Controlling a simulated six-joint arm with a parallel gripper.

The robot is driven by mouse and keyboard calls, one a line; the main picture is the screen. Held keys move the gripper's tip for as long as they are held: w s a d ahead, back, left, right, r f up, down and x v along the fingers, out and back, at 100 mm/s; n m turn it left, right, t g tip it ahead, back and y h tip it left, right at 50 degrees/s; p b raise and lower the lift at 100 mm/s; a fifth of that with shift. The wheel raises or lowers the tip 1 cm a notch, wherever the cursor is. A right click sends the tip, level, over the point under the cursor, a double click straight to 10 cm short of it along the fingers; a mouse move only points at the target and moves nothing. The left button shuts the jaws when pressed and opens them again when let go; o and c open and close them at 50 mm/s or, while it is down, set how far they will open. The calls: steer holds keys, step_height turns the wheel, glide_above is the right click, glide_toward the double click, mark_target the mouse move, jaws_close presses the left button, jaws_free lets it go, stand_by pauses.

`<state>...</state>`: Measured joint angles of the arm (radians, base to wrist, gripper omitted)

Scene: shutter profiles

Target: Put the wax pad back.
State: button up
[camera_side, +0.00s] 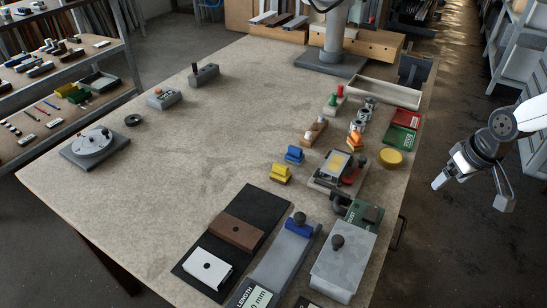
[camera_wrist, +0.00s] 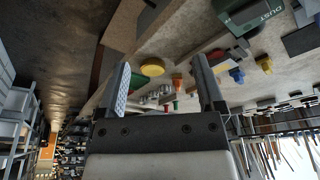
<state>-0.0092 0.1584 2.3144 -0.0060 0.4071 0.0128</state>
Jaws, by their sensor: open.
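A round yellow disc (camera_side: 391,158), which looks like the wax pad, lies flat on the bench near its right edge. It also shows in the wrist view (camera_wrist: 152,67), between my fingers but well beyond them. A yellow rectangular piece (camera_side: 338,163) lies in a small grey tray (camera_side: 322,183) to the left of the disc; I cannot tell whether that is the pad instead. My gripper (camera_side: 470,194) hangs in the air off the bench's right side, right of the disc. In the wrist view its two fingers (camera_wrist: 160,62) are wide apart with nothing between them.
Red and green boxes (camera_side: 403,127) lie behind the disc. Yellow (camera_side: 281,173) and blue (camera_side: 294,154) blocks stand left of the tray. Grey knobbed plates (camera_side: 343,262) lie at the front. A turntable (camera_side: 95,146) stands far left. The bench's middle is clear.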

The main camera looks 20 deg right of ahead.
steer(key=s+f, duration=0.1)
steer(key=s, duration=0.6)
steer(key=shift+s+d+f, duration=0.15)
steer(key=shift+s, duration=0.25)
